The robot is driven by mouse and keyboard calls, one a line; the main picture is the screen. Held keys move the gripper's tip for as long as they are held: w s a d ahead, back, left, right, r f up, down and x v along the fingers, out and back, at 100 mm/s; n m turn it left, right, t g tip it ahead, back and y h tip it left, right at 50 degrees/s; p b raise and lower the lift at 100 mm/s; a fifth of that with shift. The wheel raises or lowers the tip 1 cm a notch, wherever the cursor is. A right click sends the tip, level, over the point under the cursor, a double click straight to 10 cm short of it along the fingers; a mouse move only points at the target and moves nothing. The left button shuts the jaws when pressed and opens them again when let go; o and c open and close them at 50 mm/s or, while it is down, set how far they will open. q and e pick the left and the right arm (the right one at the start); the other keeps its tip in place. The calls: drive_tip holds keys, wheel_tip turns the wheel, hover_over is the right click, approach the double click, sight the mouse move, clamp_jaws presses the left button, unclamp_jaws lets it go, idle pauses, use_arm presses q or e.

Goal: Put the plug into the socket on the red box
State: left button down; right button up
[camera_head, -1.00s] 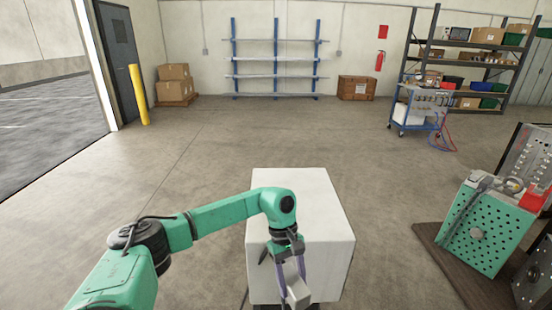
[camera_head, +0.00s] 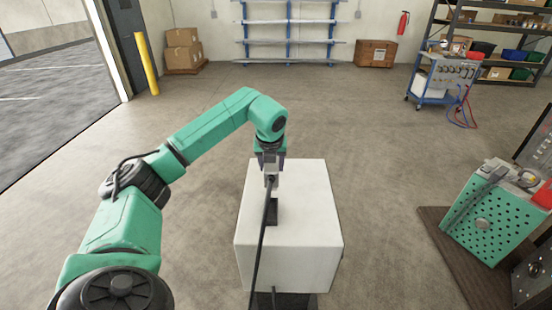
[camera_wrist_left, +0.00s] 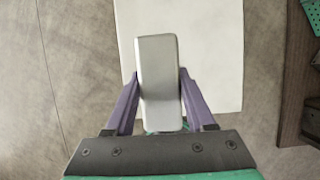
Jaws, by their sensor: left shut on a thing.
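My left gripper (camera_head: 270,178) is above the white block (camera_head: 310,220), pointing down. In the left wrist view its two purple fingers (camera_wrist_left: 160,100) are shut on a grey, rounded rectangular plug (camera_wrist_left: 159,75). A black cable (camera_head: 265,230) hangs from the gripper past the front of the block. A dark patch lies on the block top just below the gripper; I cannot tell if it is a shadow. A red part (camera_head: 543,196) shows at the right edge, cut off by the frame; I cannot see a socket on it. My right gripper is not in view.
A green perforated unit (camera_head: 490,225) stands on a dark mat (camera_head: 455,262) at the right. A blue cart (camera_head: 440,80) with hoses is farther back. Cardboard boxes (camera_head: 182,48) and a yellow post (camera_head: 146,62) stand back left. The floor between is clear.

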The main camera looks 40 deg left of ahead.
use_arm(q)
drive_tip(key=shift+s+f, duration=0.2)
drive_tip(key=shift+f, duration=0.15)
drive_tip(key=shift+s+f+b, duration=0.15)
drive_tip(key=shift+f+b, duration=3.85)
drive_tip(key=shift+f, duration=0.9)
drive_tip(key=shift+s, duration=0.1)
drive_tip(key=shift+f, duration=0.15)
drive_tip(key=shift+f+b, duration=0.15)
drive_tip(key=shift+b, duration=0.2)
drive_tip(key=shift+f+b, duration=0.35)
drive_tip(key=shift+f, duration=0.15)
drive_tip(key=shift+f, duration=0.1)
